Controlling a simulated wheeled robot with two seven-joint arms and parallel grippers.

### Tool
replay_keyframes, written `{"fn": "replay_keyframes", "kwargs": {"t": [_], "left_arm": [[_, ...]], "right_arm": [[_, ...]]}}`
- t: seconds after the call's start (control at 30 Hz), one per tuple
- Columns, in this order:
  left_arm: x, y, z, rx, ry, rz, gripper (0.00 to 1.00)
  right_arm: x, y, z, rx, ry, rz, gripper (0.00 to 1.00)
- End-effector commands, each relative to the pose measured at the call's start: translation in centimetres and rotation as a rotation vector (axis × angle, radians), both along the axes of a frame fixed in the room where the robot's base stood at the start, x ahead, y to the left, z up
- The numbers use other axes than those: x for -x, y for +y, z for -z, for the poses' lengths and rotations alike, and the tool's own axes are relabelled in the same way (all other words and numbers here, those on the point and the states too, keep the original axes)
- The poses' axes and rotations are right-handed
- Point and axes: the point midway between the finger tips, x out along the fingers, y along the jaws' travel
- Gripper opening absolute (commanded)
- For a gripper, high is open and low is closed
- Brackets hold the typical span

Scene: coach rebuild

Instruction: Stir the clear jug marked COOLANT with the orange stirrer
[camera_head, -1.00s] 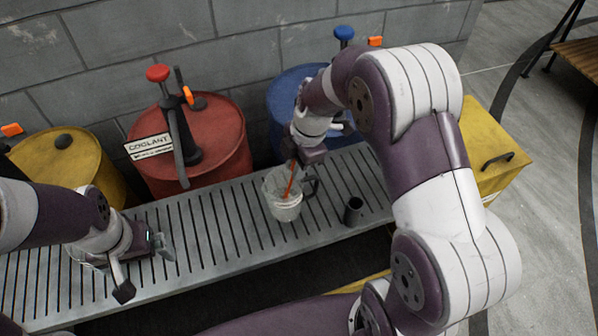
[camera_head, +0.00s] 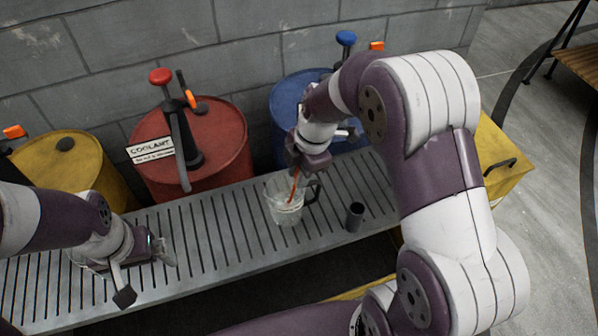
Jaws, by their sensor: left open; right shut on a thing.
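The clear jug (camera_head: 286,212) stands upright on the slatted grey bench, with a dark handle on its right side. No marking on the jug can be read from here; the COOLANT label (camera_head: 152,149) shows on the red drum behind. The orange stirrer (camera_head: 294,187) stands tilted inside the jug, its lower part seen through the clear wall. My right gripper (camera_head: 301,168) is directly above the jug, shut on the stirrer's upper end, which it hides. My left gripper (camera_head: 168,255) is open and empty above the bench, well left of the jug.
A small dark cup (camera_head: 354,216) stands on the slatted bench (camera_head: 215,235) right of the jug. Red (camera_head: 225,140), blue (camera_head: 285,100) and yellow (camera_head: 85,170) drums stand behind. A yellow box (camera_head: 505,165) is at the right. The bench between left gripper and jug is clear.

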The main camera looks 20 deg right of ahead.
Motion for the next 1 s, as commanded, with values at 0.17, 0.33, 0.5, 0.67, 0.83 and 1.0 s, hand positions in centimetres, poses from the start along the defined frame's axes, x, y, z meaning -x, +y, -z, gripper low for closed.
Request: {"fn": "replay_keyframes", "kwargs": {"t": [0.17, 0.33, 0.5, 0.67, 0.83, 1.0], "left_arm": [[0.0, 0.0, -1.9, 0.0, 0.0, 0.0, 1.0], [0.0, 0.0, -3.2, 0.0, 0.0, 0.0, 1.0], [0.0, 0.0, -4.4, 0.0, 0.0, 0.0, 1.0], [0.0, 0.0, -5.6, 0.0, 0.0, 0.0, 1.0], [0.0, 0.0, -6.9, 0.0, 0.0, 0.0, 1.0], [0.0, 0.0, -8.0, 0.0, 0.0, 0.0, 1.0]], "right_arm": [[0.2, -0.4, -2.5, 0.0, -0.001, 0.0, 0.0], [0.4, -0.7, -4.3, 0.0, 0.0, 0.0, 0.0], [0.5, -1.0, -6.2, 0.0, -0.002, 0.001, 0.0], [0.7, -1.3, -7.9, 0.0, -0.001, 0.001, 0.0], [0.9, -1.6, -9.7, 0.0, -0.001, 0.001, 0.0], [1.0, -2.0, -11.4, 0.0, -0.001, 0.001, 0.0]]}}
